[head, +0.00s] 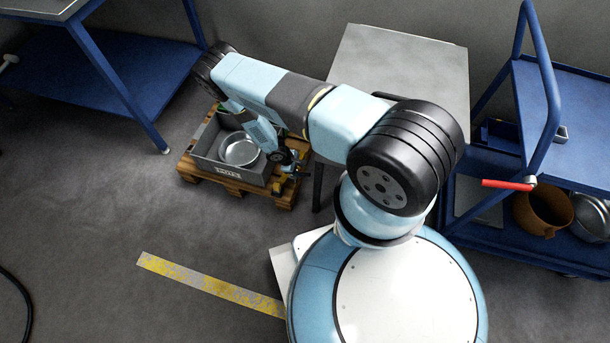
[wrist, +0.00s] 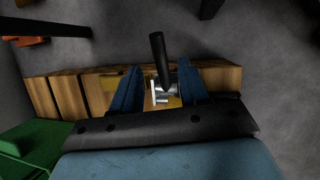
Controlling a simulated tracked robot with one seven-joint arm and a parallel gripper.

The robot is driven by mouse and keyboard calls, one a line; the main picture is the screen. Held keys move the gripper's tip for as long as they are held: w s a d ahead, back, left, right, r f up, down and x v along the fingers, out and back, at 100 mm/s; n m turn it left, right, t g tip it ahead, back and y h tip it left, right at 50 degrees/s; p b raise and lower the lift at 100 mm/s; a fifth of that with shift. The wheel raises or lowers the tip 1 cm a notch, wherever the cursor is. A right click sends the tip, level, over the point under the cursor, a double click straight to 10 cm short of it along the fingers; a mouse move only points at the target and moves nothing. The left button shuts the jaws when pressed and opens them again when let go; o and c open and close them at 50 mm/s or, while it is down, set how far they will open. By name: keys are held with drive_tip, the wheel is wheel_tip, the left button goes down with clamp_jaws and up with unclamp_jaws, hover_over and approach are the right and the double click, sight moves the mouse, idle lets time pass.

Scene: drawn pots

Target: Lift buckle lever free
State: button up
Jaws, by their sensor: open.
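In the wrist view the buckle lever (wrist: 158,52) is a black rod handle rising from a small silver metal buckle (wrist: 162,92). A yellow strap (wrist: 173,102) shows beside the buckle, in front of the wooden pallet (wrist: 66,96). My gripper (wrist: 158,78) is open. Its two blue fingers stand one on each side of the buckle, with gaps visible on both sides. In the head view the pallet (head: 225,187) carries a grey crate (head: 203,163) with a metal pot (head: 239,150) in it. My gripper is low at the pallet's right side there; the lever is too small to make out.
A grey-topped table (head: 400,60) stands behind my arm. A blue cart on the right has a red-handled part (head: 508,185) and a brown pot (head: 543,210). A blue bench (head: 120,65) is at upper left. Open floor lies in front of the pallet. Something green (wrist: 40,140) shows in the wrist view.

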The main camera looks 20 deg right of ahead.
sight(304, 174)
drive_tip(key=x, duration=0.7)
drive_tip(key=shift+f, duration=0.15)
drive_tip(key=shift+c, duration=0.2)
clamp_jaws()
